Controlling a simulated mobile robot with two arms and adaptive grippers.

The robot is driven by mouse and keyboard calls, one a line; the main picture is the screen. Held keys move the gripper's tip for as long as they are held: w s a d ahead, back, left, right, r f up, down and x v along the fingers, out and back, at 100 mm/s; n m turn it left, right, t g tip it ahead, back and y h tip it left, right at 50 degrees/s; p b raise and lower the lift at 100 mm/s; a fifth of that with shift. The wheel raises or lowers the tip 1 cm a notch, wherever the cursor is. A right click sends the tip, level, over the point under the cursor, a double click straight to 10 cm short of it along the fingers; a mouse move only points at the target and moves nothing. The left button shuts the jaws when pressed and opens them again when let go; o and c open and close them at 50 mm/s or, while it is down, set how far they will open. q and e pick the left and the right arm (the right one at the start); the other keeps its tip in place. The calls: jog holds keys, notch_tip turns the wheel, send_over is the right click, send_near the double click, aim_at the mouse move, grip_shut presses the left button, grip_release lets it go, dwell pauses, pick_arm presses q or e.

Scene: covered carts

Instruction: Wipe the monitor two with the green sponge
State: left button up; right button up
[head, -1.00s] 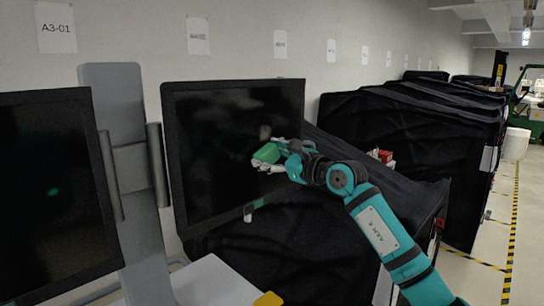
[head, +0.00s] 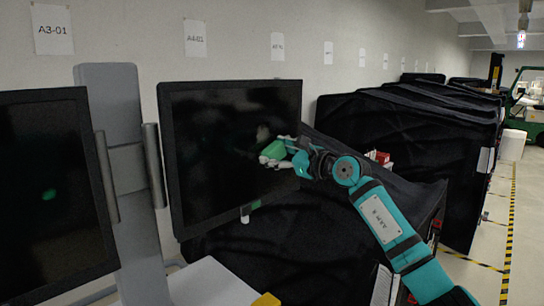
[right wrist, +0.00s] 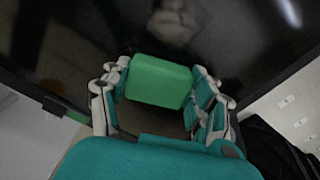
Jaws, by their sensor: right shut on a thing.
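The green sponge (head: 273,149) is held in my right gripper (head: 277,156), in front of the right-hand monitor (head: 215,160) in the head view. In the right wrist view the sponge (right wrist: 158,81) sits between the fingers of my right gripper (right wrist: 160,90), close to the dark screen (right wrist: 75,40). A pale smudge or reflection (right wrist: 175,22) shows on the screen beyond the sponge. I cannot tell whether the sponge touches the screen. A second dark monitor (head: 50,200) stands at the left edge of the head view. My left gripper is not in view.
A grey column (head: 125,180) with handles stands between the monitors. A white surface (head: 212,284) with a yellow corner lies below. Black-covered carts (head: 390,150) line the wall to the right, with a red item (head: 379,157) nearby. Open floor lies at far right.

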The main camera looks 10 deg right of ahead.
aim_at(256, 135)
jog(key=shift+r+p, duration=0.85)
jog(key=shift+r, duration=0.35)
jog(key=shift+s+a, duration=0.1)
jog(key=shift+a, duration=0.25)
jog(key=shift+s+a+f, duration=0.1)
jog(key=shift+s+a, duration=0.35)
jog(key=shift+a, duration=0.25)
jog(key=shift+s+a, duration=0.45)
jog(key=shift+a, duration=0.25)
jog(key=shift+d+r+p, duration=0.1)
jog(key=shift+r+p, duration=0.55)
jog(key=shift+r, duration=0.65)
jog(key=shift+w+d, duration=0.3)
jog(key=shift+d, duration=0.25)
jog(key=shift+w+d, duration=0.55)
jog(key=shift+d, duration=0.35)
jog(key=shift+w+d+f, duration=0.25)
jog(key=shift+s, duration=0.1)
